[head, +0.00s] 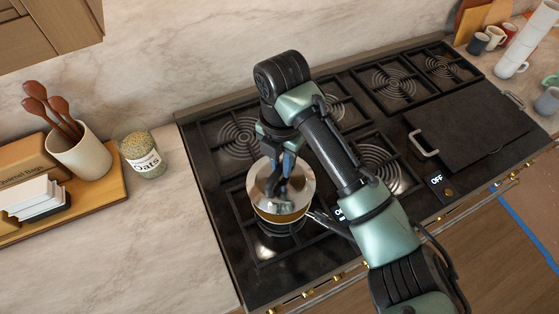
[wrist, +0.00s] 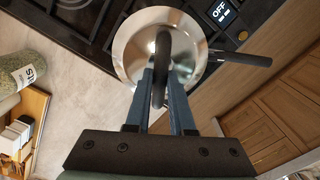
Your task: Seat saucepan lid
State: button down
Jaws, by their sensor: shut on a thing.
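The shiny steel saucepan lid (head: 260,187) is over the saucepan (head: 283,217) on the front left burner. It also shows from above in the wrist view (wrist: 130,44). My gripper (head: 282,176) is shut on the lid's dark arched handle (wrist: 161,48). The lid covers nearly all of the pan's opening and looks close to level. I cannot tell whether its edge touches the rim all around. The pan's dark handle (wrist: 247,59) points right in the wrist view. My arm hides part of the lid and pan in the head view.
The black cooktop (head: 225,235) has several burners and a dark griddle plate (head: 475,130) at right. An oats jar (head: 142,155), a utensil crock (head: 82,152) and a wooden tray (head: 105,190) stand at left. Stacked white cups (head: 515,62) stand far right. The front left counter is clear.

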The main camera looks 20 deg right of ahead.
aim_at(281, 178)
jog(key=shift+f+b, duration=1.75)
jog(key=shift+f, duration=0.8)
jog(key=shift+f, duration=0.4)
jog(key=shift+f+b, duration=0.4)
jog(key=shift+f, duration=0.05)
jog(key=c, duration=0.7)
grip_release()
notch_tip(281, 178, up, 13)
jog(key=shift+f+p, duration=0.1)
jog(key=shift+p, duration=0.2)
